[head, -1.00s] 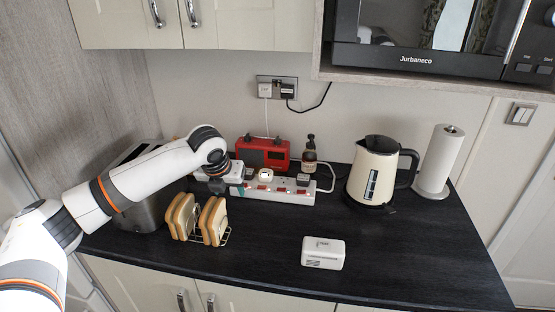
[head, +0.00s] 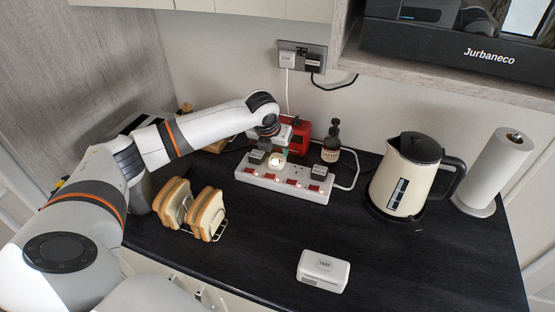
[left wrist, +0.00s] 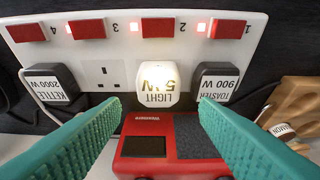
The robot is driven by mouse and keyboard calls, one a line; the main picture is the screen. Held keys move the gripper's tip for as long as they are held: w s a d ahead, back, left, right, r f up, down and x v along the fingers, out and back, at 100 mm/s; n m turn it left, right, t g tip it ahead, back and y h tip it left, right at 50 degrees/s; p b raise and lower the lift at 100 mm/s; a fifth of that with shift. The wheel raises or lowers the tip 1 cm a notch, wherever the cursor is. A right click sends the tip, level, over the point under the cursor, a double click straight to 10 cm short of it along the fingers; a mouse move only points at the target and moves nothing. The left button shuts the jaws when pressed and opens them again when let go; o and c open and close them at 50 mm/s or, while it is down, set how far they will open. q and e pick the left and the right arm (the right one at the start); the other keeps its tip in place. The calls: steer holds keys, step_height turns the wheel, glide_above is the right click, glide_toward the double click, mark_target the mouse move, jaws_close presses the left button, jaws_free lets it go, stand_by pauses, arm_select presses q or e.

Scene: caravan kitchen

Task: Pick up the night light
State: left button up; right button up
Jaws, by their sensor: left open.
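The night light is a small lit white plug marked "LIGHT 5W" (left wrist: 157,88), seated in a socket of the white power strip (left wrist: 200,55). In the head view the night light (head: 278,160) glows on the strip's back side. In the left wrist view my left gripper (left wrist: 158,108) is open, with one green finger on each side of the night light and a gap to both. The fingertips appear just short of it. In the head view the gripper (head: 271,148) is above and behind the strip, its fingers mostly hidden. My right gripper is out of view.
The dark toaster plug (left wrist: 217,82) and kettle plug (left wrist: 52,85) flank the night light; an empty socket (left wrist: 103,75) lies before the kettle plug. A red device (left wrist: 172,145) is close beneath the fingers. A bottle (head: 331,142), kettle (head: 405,180) and toast rack (head: 190,217) stand nearby.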

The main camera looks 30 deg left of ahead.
mark_target(278, 157)
arm_select(q)
steer(key=shift+w+f+p, duration=0.3)
steer(key=shift+f, duration=0.3)
steer(key=p+x, duration=0.1)
steer(key=x, duration=0.2)
steer(key=shift+w+f, duration=0.35)
steer(key=shift+f, duration=0.3)
steer(key=shift+a, duration=0.1)
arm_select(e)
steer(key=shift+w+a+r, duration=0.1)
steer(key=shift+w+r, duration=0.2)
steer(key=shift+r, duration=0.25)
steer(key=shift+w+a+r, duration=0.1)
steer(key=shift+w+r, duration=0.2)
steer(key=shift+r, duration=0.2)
arm_select(q)
steer(key=c, duration=0.7)
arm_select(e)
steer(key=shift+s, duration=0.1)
